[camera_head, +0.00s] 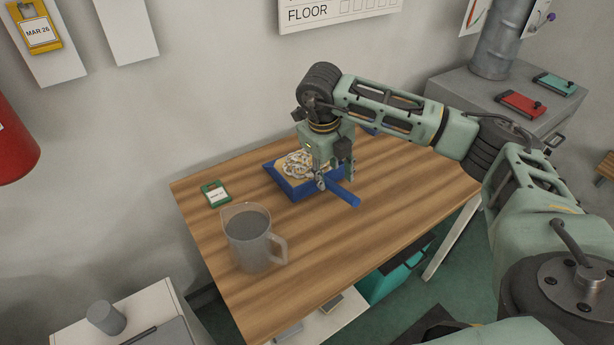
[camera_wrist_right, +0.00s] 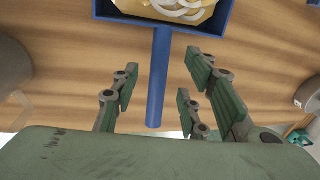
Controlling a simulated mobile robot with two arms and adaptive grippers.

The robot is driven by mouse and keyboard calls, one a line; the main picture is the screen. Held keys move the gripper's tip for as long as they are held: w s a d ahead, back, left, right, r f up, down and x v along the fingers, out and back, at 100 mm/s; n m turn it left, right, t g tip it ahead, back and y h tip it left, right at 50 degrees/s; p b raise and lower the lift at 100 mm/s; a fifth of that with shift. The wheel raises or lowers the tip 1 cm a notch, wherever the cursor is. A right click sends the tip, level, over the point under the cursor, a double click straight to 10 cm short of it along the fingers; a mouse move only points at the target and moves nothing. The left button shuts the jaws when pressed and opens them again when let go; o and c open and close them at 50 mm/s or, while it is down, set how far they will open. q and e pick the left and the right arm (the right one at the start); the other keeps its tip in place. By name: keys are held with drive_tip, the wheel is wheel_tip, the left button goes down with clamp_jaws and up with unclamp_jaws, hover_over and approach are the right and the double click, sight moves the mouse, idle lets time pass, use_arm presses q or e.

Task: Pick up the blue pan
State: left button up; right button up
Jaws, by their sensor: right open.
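The blue pan (camera_head: 294,189) lies on the wooden table, with pale ring-shaped contents in it and its handle pointing toward the lower right. In the right wrist view the pan (camera_wrist_right: 226,22) is at the top and its blue handle (camera_wrist_right: 158,85) runs down between my fingers. My right gripper (camera_head: 335,181) is above the handle in the head view. In the wrist view the right gripper (camera_wrist_right: 157,88) is open, with its fingers on both sides of the handle and gaps visible. My left gripper is not in view.
A grey translucent jug (camera_head: 247,240) stands on the table (camera_head: 315,255) at the front left. A green tag-like item (camera_head: 215,194) lies left of the pan. A grey cabinet (camera_head: 460,88) stands beyond the table at the right. The table's front right is clear.

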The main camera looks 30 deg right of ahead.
sight(333, 185)
drive_tip(key=f, duration=0.1)
drive_tip(key=f+p, duration=0.1)
drive_tip(key=f, duration=0.1)
drive_tip(key=shift+s+d+f, duration=0.25)
drive_tip(key=shift+d+f, duration=0.05)
drive_tip(key=shift+d, duration=0.05)
drive_tip(key=shift+d+f+p, duration=0.1)
drive_tip(key=shift+f+p, duration=0.2)
drive_tip(key=shift+f, duration=0.35)
drive_tip(key=shift+c, duration=0.6)
clamp_jaws()
